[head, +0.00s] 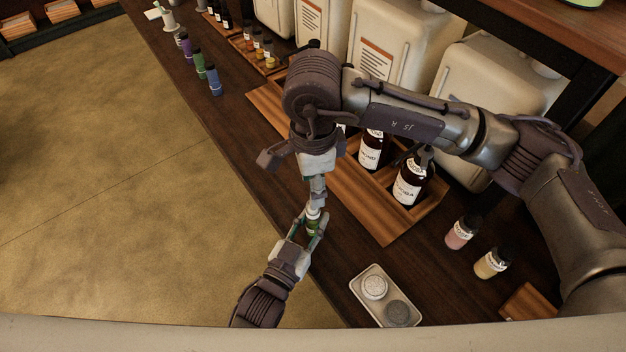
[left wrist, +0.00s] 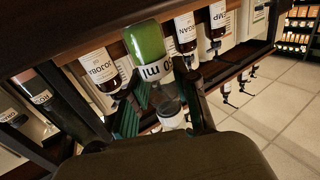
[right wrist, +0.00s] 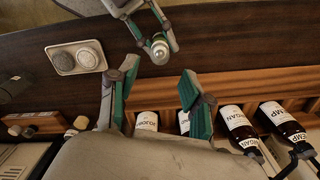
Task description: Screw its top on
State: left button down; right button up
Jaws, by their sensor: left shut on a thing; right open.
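A small bottle (head: 313,222) with green contents and a white label is gripped in my left gripper (head: 308,228), above the counter's front edge. In the left wrist view it (left wrist: 150,45) shows upside down, with a clear upper part between the fingers. In the right wrist view its round, shiny upper end (right wrist: 160,52) shows; I cannot tell whether a top sits on it. My right gripper (right wrist: 157,98) is open and empty, just above and beside the bottle in the head view. A small tray (head: 361,299) holds a white disc (head: 373,287) and a grey disc (head: 398,312).
A wooden rack (head: 385,232) holds several brown pump bottles (head: 408,185) behind my grippers. Large white canisters (head: 385,45) stand along the back. Pink (head: 459,233) and yellow (head: 491,263) vials stand at the right. Coloured vials (head: 213,80) stand at the far left. The floor in front is clear.

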jog(key=shift+f, duration=0.15)
jog(key=shift+f, duration=3.9)
grip_shut()
jog(key=m, duration=0.5)
jog(key=shift+o, duration=0.8)
grip_release()
notch_tip(320, 180, up, 12)
